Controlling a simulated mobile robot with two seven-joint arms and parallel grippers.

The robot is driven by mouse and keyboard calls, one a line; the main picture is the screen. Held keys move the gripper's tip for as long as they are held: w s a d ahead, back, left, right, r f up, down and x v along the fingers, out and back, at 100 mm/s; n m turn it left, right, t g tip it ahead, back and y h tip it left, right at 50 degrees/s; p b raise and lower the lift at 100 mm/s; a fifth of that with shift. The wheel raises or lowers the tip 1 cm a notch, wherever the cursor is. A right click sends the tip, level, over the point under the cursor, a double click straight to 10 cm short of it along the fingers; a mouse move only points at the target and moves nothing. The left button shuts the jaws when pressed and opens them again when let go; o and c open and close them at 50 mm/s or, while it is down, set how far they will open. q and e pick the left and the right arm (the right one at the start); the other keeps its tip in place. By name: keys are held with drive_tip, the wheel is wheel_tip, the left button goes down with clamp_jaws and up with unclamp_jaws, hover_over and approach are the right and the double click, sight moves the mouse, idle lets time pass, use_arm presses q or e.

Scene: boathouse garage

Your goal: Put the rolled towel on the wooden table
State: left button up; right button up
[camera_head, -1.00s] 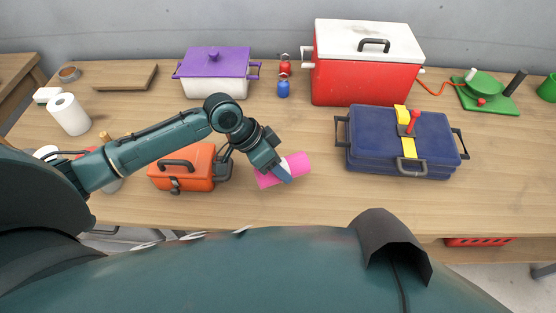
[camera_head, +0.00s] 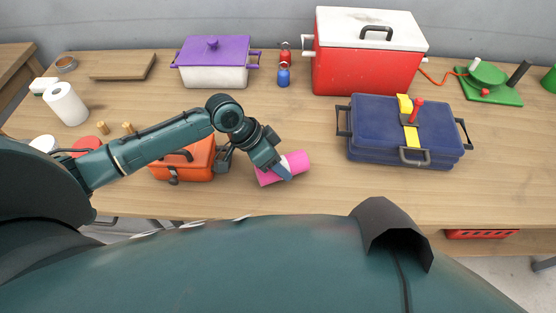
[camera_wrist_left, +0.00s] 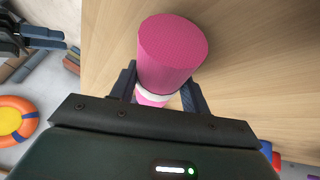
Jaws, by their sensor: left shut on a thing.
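The rolled towel, a pink cylinder with a white band, shows in the head view (camera_head: 295,162), over the front middle of the wooden table (camera_head: 330,205). My left gripper (camera_head: 284,170) is shut on it. In the left wrist view the pink towel (camera_wrist_left: 172,52) sits between the two fingers of my left gripper (camera_wrist_left: 160,97), with the white band near the fingers. Wooden surface shows behind it. I cannot tell whether the towel touches the table.
An orange toolbox (camera_head: 187,163) stands left of the towel, behind my left arm. A blue toolbox (camera_head: 385,145) stands to the right. A red cooler (camera_head: 360,72), a purple-lidded pot (camera_head: 215,76) and small lanterns (camera_head: 284,76) stand behind. Bare table lies between towel and blue toolbox.

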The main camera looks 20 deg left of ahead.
use_arm(q)
drive_tip(key=shift+f, duration=0.15)
drive_tip(key=shift+f, duration=0.25)
idle(0.3)
drive_tip(key=o, duration=1.1)
drive_tip(key=shift+a, duration=0.1)
drive_tip(key=shift+a+r, duration=0.2)
drive_tip(key=v, duration=1.2)
drive_tip(key=shift+r, duration=0.4)
drive_tip(key=shift+s+d, duration=0.1)
